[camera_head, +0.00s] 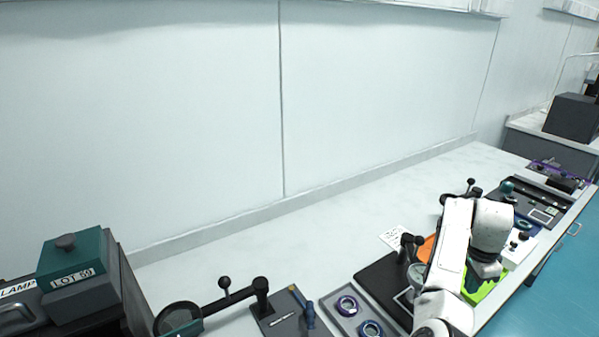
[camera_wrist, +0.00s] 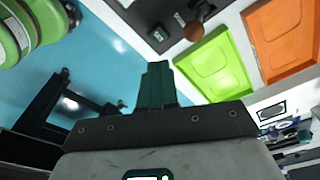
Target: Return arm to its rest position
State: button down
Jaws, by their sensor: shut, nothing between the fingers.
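My gripper (camera_wrist: 157,80) shows in the wrist view as dark teal fingers close together, with nothing between them. It hangs over the blue floor, beside a light green tray (camera_wrist: 222,66) and an orange tray (camera_wrist: 284,40). In the head view my white arm is folded at the lower right, over the bench. It covers much of the orange tray (camera_head: 426,248) and part of the green tray (camera_head: 482,293). The fingertips cannot be made out in the head view.
The white bench (camera_head: 330,220) runs along the wall, with clear room at its back. A magnifier (camera_head: 180,318) on a jointed arm, a teal LOT box (camera_head: 75,262), and a grey mat with two ringed parts (camera_head: 347,306) stand left of my arm. Dark equipment lies at right.

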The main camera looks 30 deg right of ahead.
jog(key=s+a+f+n, duration=0.2)
jog(key=a+n, duration=0.2)
jog(key=s+a+f+n+h, duration=0.1)
jog(key=s+a+f+n, duration=0.1)
jog(key=a, duration=0.3)
jog(key=s+a+f+n+h, duration=0.1)
jog(key=s+a+f+n, duration=0.1)
jog(key=a+n, duration=0.3)
jog(key=shift+s+a+f+n+t, duration=0.2)
jog(key=shift+s+n+t, duration=0.1)
jog(key=shift+s, duration=0.2)
jog(key=s+a+n+y, duration=0.1)
jog(key=s+a+n, duration=0.2)
jog(key=a, duration=0.4)
jog(key=s+a+n+y, duration=0.1)
jog(key=s+a+n, duration=0.3)
jog(key=a, duration=0.3)
jog(key=s+a+f+n+t+y, duration=0.1)
jog(key=s+a+n, duration=0.2)
jog(key=a, duration=0.4)
jog(key=shift+s+n, duration=0.25)
jog(key=shift+n, duration=0.25)
jog(key=shift+d, duration=0.1)
